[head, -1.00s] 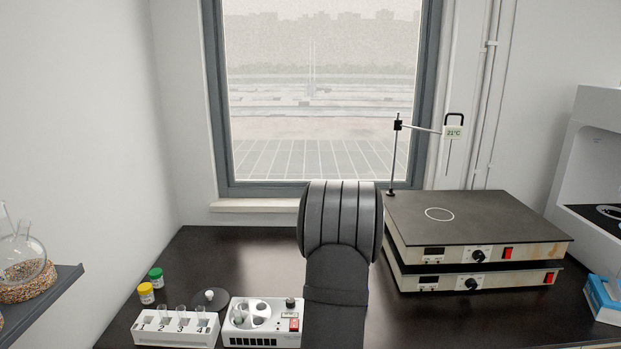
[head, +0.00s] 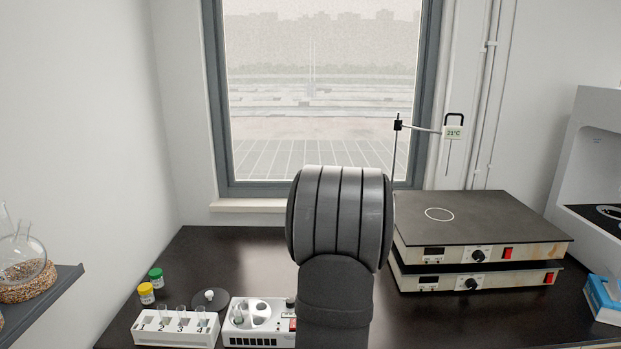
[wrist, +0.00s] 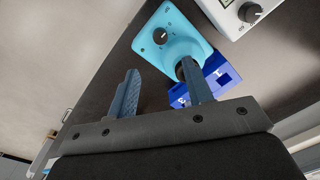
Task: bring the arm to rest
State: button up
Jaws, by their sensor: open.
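My gripper (wrist: 162,92) shows in the wrist view with its two blue-grey fingers spread wide apart and nothing between them. In the head view my dark arm rises in the middle of the picture, and the gripper itself is hidden there. In the wrist view a light blue device (wrist: 172,35) with a black knob lies beyond the fingers, partly behind the right one. A dark blue block (wrist: 222,78) sits beside that finger. I cannot tell whether the finger touches either one.
Two stacked hotplates (head: 480,250) stand right of my arm, with a thermometer stand (head: 453,133) behind. A numbered tube rack (head: 165,328) and a white centrifuge (head: 250,315) stand at front left. A shelf (head: 60,290) with a flask is far left.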

notch_tip(320, 180, up, 6)
jog(key=w+a+f+m, duration=0.1)
jog(key=a+m, duration=0.1)
jog(key=a, duration=0.4)
jog(key=shift+w+a+f+m, duration=0.3)
jog(key=shift+w+a, duration=0.05)
jog(key=shift+w, duration=0.05)
jog(key=shift+o, duration=0.2)
dwell(0.9)
